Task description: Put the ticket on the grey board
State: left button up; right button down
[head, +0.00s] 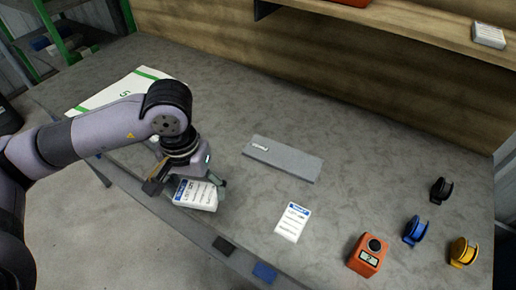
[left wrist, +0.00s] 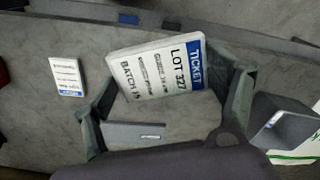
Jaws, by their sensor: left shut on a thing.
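The ticket (head: 196,194) is a thick white block with a blue header, and it is held over the front edge of the table. My left gripper (head: 187,184) is shut on it. In the left wrist view the ticket (left wrist: 158,72) sits between the two fingers and reads "LOT 327, BATCH 15". The grey board (head: 283,159) is a flat strip with a small pale label, lying on the table to the right of the gripper. The board also shows in the left wrist view (left wrist: 128,136), partly hidden by the gripper. My right gripper is in neither view.
A similar white and blue card (head: 293,222) lies right of the held ticket. A white sack (head: 118,92) with green stripes lies at the left. Dark and blue pads sit at the front edge.

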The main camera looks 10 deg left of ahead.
aim_at(266, 148)
jog(key=j+z, duration=0.2)
jog(key=z, duration=0.2)
jog(key=j+z, duration=0.25)
jog(key=z, duration=0.15)
jog(key=j+z, duration=0.2)
jog(key=z, duration=0.2)
